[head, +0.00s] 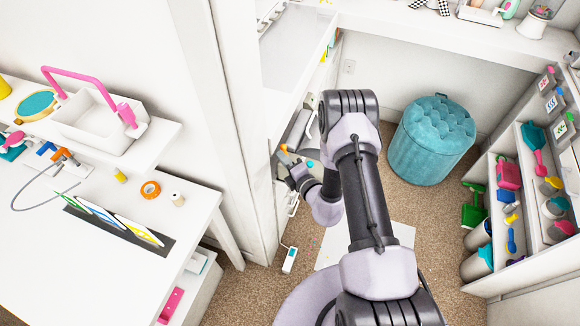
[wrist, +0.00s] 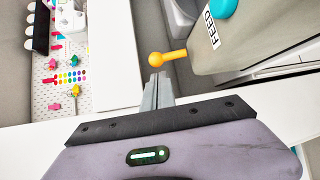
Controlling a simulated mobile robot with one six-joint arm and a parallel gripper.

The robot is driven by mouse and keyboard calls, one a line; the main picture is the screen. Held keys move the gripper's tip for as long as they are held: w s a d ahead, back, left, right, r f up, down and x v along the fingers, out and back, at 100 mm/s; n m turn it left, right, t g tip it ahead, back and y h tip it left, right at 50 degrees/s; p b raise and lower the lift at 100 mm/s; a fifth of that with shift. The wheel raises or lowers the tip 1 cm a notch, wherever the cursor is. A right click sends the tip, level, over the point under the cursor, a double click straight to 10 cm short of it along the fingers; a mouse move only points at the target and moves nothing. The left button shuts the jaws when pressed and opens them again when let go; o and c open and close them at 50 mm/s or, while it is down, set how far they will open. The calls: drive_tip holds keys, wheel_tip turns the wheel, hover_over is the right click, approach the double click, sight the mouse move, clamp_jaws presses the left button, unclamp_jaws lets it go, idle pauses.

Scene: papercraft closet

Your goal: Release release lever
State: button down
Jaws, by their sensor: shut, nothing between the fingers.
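The release lever (wrist: 168,57) is an orange-yellow rod with a ball end, on the side of a grey machine (wrist: 250,45) marked "FEED". In the wrist view the ball end is just beyond the tips of my gripper (wrist: 157,76). The gripper's fingers are together and hold nothing. I cannot tell whether the tips touch the ball. In the head view my gripper (head: 283,156) is low beside the white wall panel, near a small orange spot (head: 284,148) that looks like the lever. My arm hides part of the machine there.
A teal button (wrist: 222,8) is on the machine near the label. A white wall edge and a pegboard (wrist: 65,75) with coloured pieces are at left in the wrist view. In the head view a teal pouf (head: 431,140) and open carpet lie right of my arm.

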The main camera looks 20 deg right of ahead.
drive_tip(key=shift+x, duration=1.3)
